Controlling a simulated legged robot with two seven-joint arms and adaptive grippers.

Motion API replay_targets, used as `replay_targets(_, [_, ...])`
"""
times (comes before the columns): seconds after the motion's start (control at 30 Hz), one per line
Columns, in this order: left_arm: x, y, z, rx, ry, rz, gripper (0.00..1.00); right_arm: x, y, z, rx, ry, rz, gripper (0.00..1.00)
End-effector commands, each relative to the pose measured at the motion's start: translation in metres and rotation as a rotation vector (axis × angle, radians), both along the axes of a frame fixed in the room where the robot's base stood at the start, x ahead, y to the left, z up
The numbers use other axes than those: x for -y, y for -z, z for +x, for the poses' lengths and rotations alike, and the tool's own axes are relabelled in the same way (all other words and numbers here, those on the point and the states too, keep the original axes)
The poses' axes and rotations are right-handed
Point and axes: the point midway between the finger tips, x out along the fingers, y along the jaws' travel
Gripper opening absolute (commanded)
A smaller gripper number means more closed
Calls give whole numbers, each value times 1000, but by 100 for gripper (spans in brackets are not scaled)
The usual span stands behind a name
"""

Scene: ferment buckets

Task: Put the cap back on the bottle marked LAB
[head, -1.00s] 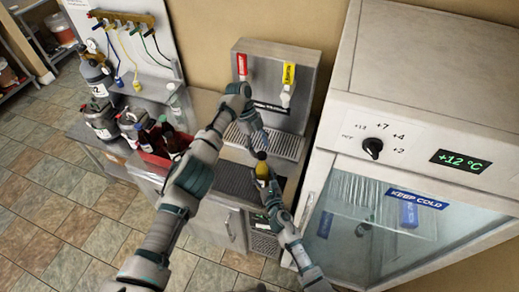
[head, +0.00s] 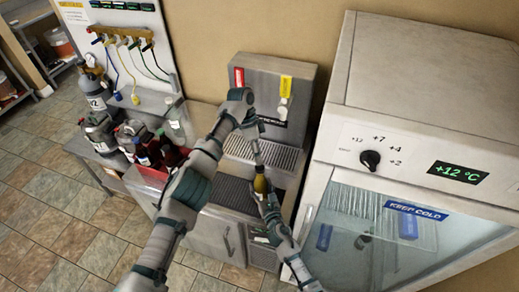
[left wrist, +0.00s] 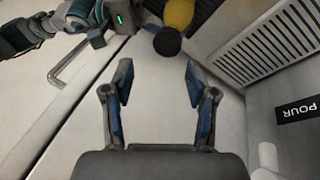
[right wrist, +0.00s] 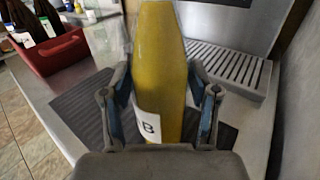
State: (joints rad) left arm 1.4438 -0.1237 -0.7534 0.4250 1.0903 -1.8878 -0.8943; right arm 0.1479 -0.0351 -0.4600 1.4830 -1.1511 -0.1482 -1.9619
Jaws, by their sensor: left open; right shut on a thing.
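The yellow bottle (head: 261,185) is upright in my right gripper (head: 268,200), above the counter by the drip tray. In the right wrist view the bottle (right wrist: 160,70) is between the fingers of the right gripper (right wrist: 160,105), its white label partly hidden, with a "B" showing. In the left wrist view the bottle (left wrist: 178,14) ends in a dark round top (left wrist: 167,42), which looks like a cap; I cannot tell how it is seated. My left gripper (head: 257,157) is above the bottle in the head view. In its wrist view the left gripper (left wrist: 158,78) is open and empty, the bottle top beyond the fingertips.
A tap panel (head: 290,80) with red and yellow labels stands behind, above a slotted drip tray (right wrist: 228,70). A red crate (right wrist: 55,55) of bottles is at the left. A white fridge (head: 335,150) is close on the right.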

Motion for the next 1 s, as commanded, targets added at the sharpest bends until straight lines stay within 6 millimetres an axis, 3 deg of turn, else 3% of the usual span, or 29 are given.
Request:
replay_targets(0.5, [3,-10,0,-176,-1234,378,57,-1,2,-1,-3,-2,1,0])
replay_targets(1.0, [7,-20,-2,-304,-2470,541,57,-1,1,-1,-3,-1,1,0])
